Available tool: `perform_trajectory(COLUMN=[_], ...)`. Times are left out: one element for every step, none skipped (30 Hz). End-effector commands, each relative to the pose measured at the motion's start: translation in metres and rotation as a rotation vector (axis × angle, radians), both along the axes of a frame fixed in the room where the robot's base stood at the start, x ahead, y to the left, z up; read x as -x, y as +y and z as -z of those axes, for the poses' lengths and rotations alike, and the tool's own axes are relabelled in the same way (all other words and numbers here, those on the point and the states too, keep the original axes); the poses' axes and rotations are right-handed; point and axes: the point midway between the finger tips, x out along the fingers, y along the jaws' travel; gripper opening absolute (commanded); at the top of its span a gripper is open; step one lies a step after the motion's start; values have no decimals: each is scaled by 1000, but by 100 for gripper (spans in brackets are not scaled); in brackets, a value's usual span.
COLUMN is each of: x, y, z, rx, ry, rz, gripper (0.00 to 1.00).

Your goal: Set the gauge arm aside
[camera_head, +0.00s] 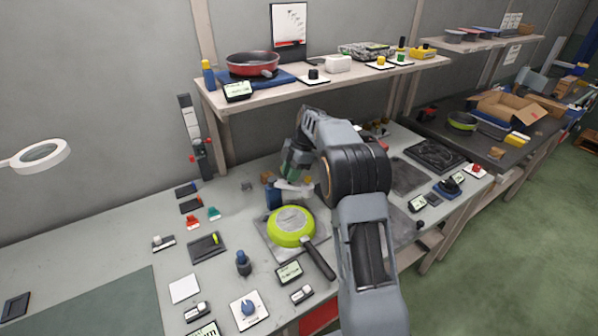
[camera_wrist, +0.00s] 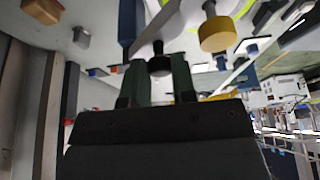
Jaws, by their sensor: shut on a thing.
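The gauge arm (camera_head: 294,190) is a white bar on a blue post (camera_head: 273,194), beside the lime-green pan in the head view. In the wrist view the white bar (camera_wrist: 165,22) runs up from a black knob (camera_wrist: 159,64), with the blue post (camera_wrist: 130,20) to its left. My gripper (camera_head: 291,174) points down at the bar; in the wrist view its dark green fingers (camera_wrist: 157,68) are shut on the black knob. My arm hides part of the bench behind.
A yellow cylinder (camera_wrist: 217,34) is close to the fingers in the wrist view. A blue knob (camera_head: 243,262) and small cards stand left of the pan. A shelf (camera_head: 330,80) with a red pan (camera_head: 252,64) overhangs the bench's back. The bench's left part (camera_head: 90,235) is mostly clear.

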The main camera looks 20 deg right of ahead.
Motion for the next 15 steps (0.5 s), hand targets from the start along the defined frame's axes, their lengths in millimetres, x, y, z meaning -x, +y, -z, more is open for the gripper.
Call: perform_trajectory(x=[0, 0, 0, 0, 0, 0, 0, 0, 0, 0, 0, 0, 0, 0, 0], y=[2, 2, 2, 2, 2, 2, 2, 2, 2, 2, 2, 2, 2, 1, 1], z=[0, 0, 0, 0, 0, 0, 0, 0, 0, 0, 0, 0, 0, 0, 0], rx=[-1, -1, -2, -2, -2, -2, -2, -2, -2, -3, -3, -3, -3, -3, -2], ry=[1, 0, 1, 1, 1, 0, 0, 1, 1, 1, 1, 1, 1, 0, 0], rz=[-7, -8, -9, -9, -9, -9, -9, -8, -8, -8, -7, -7, -7, -6, -5], gripper=[0, 0, 0, 0, 0, 0, 0, 0, 0, 0, 0, 27, 30, 32, 36])
